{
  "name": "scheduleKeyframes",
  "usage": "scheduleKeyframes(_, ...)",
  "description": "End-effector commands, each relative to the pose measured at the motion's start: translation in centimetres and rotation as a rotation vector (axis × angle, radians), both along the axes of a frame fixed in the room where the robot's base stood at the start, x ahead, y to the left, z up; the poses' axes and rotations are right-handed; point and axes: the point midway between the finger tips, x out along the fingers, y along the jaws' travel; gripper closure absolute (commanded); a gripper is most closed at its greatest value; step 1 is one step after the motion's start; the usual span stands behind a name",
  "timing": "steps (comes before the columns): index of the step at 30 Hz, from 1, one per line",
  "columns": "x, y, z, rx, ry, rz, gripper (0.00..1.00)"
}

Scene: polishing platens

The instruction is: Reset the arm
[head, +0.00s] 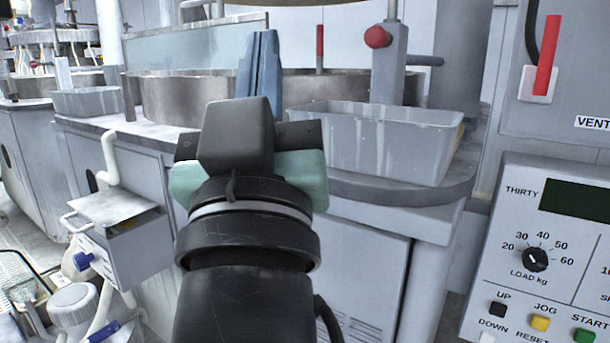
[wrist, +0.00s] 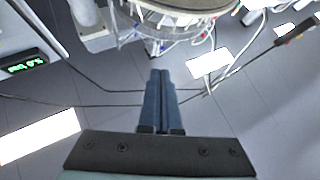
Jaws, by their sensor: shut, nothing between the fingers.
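My gripper (head: 262,65) shows in the middle of the head view, at the end of my dark arm, with its blue fingers pointing up and away. The fingers are together with nothing between them. The fingers hide part of the basin.
A control panel (head: 545,250) with a load dial and coloured buttons stands at the right. A grey bench cabinet (head: 365,275) fills the middle. A small box (head: 135,255) with white pipes is at left.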

Motion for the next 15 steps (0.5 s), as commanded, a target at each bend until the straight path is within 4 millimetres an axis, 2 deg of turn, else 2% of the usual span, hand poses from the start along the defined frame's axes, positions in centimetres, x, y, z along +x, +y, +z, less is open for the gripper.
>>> scheduleKeyframes(1, -2.5, -1.6, 1.4, 0.042, -0.055, 0.01, 1.0)
scheduleKeyframes(4, -7.2, -4.0, 3.4, 0.113, -0.162, 0.043, 1.0)
scheduleKeyframes(6, -6.3, -3.4, 6.3, 0.106, -0.143, 0.047, 1.0)
scheduleKeyframes(11, -6.2, -3.3, 10.4, 0.103, -0.142, 0.045, 1.0)
scheduleKeyframes(15, -6.2, -3.3, 14.7, 0.103, -0.141, 0.045, 1.0)
